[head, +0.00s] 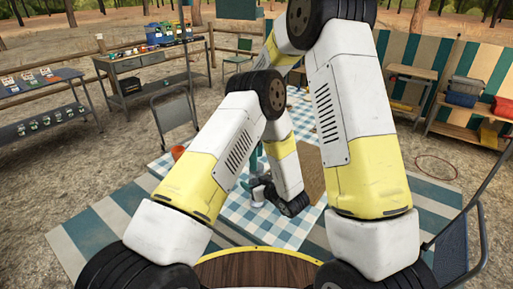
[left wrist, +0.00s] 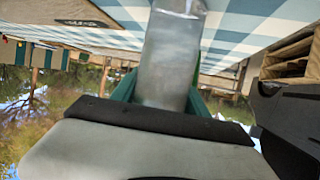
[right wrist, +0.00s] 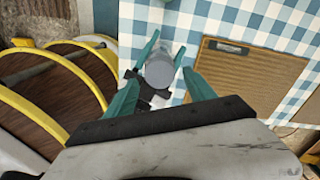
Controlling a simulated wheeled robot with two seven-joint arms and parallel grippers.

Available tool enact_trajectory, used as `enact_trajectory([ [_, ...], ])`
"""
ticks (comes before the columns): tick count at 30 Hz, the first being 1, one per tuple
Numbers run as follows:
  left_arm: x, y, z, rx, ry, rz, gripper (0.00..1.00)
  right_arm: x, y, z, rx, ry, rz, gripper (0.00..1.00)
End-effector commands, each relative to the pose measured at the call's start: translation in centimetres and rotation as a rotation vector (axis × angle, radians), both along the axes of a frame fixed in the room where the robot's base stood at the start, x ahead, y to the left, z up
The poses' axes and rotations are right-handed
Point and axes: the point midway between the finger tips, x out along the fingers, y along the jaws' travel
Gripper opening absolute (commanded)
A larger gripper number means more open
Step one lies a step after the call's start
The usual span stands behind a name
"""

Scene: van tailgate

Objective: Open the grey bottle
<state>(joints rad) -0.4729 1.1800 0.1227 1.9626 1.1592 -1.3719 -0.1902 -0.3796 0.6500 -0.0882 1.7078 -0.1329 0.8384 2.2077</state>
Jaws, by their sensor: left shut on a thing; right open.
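The grey bottle (left wrist: 170,65) fills the middle of the left wrist view, between the teal fingers of my left gripper (left wrist: 163,95), which is shut on it. In the right wrist view the round grey top of the bottle (right wrist: 160,70) is seen from above. My right gripper (right wrist: 171,52) is open, with one teal finger on each side of this top; I cannot tell whether they touch it. In the head view the bottle (head: 259,191) is small and partly hidden by my arms, with my right gripper (head: 257,163) above it.
A blue-and-white checked cloth (head: 231,213) covers the table below. A brown board (right wrist: 250,75) lies on it beside the bottle. A folding chair (head: 176,112) stands to the left, and side tables with goods (head: 150,58) stand farther back.

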Motion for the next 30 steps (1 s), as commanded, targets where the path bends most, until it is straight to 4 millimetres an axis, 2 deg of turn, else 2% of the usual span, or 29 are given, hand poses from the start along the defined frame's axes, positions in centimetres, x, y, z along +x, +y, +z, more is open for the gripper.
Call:
enact_trajectory([
  [1, 0.0, 0.0, 0.0, 0.0, 0.0, 0.0, 0.0, -0.1, -0.1, -0.8, -0.001, 0.004, -0.001, 0.64],
  [6, 0.0, 0.0, 0.0, 0.0, 0.0, 0.0, 0.0, -0.1, 0.0, -2.5, -0.001, 0.002, 0.002, 0.64],
  [17, 0.0, 0.0, 0.0, 0.0, 0.0, 0.0, 0.0, 0.0, 0.0, -2.9, 0.0, 0.0, 0.002, 0.64],
  [26, 0.0, 0.0, 0.0, 0.0, 0.0, 0.0, 0.0, 0.0, 0.0, -2.9, 0.0, 0.0, 0.002, 0.05],
  [27, 0.0, 0.0, 0.0, 0.001, -0.001, 0.0, 0.0, 0.0, 0.0, -2.9, 0.0, 0.0, 0.002, 0.0],
  [30, 0.0, 0.0, 0.0, 0.0, 0.0, 0.0, 0.0, 0.0, 0.0, -2.9, 0.0, 0.0, 0.015, 0.0],
])
